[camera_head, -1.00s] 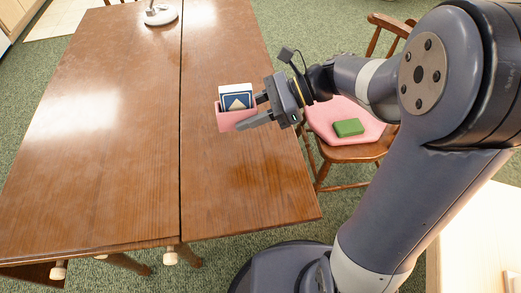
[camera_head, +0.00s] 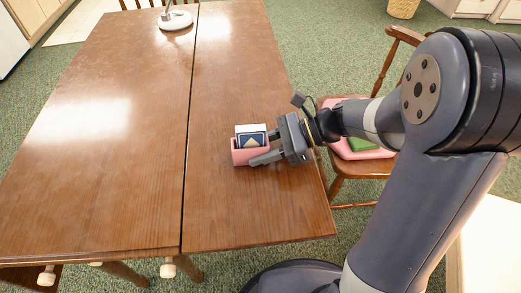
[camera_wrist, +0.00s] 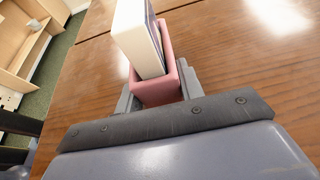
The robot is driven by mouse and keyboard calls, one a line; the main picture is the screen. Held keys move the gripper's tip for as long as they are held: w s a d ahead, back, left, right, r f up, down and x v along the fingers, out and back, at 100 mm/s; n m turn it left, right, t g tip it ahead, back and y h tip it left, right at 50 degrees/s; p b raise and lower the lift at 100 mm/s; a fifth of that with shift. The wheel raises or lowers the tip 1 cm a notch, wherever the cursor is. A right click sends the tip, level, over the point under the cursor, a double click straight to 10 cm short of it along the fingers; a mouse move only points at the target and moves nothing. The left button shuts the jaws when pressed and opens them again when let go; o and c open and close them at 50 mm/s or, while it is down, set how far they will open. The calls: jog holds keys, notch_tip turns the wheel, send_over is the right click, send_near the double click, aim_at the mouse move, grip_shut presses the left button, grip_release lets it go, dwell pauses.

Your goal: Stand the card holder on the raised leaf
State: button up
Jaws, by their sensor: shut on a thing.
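The pink card holder (camera_head: 240,157) has white and dark-blue cards (camera_head: 251,137) standing in it. My gripper (camera_head: 258,150) is shut on the holder, with a finger along its side in the head view. The holder is upright over the right-hand leaf (camera_head: 230,210) of the brown wooden table; I cannot tell if its base touches the wood. In the wrist view the holder (camera_wrist: 158,90) sits between my fingers with the cards (camera_wrist: 135,35) leaning up out of it. The leaf is level with the rest of the table, past a dark seam.
A lamp with a white base (camera_head: 175,20) stands at the table's far end. The leaf's near part is clear.

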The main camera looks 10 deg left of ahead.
jog(key=o, duration=1)
jog(key=shift+d+r, duration=0.15)
jog(key=shift+r, duration=0.05)
jog(key=p+v, duration=0.3)
jog(key=v, duration=0.8)
jog(key=shift+d, duration=0.4)
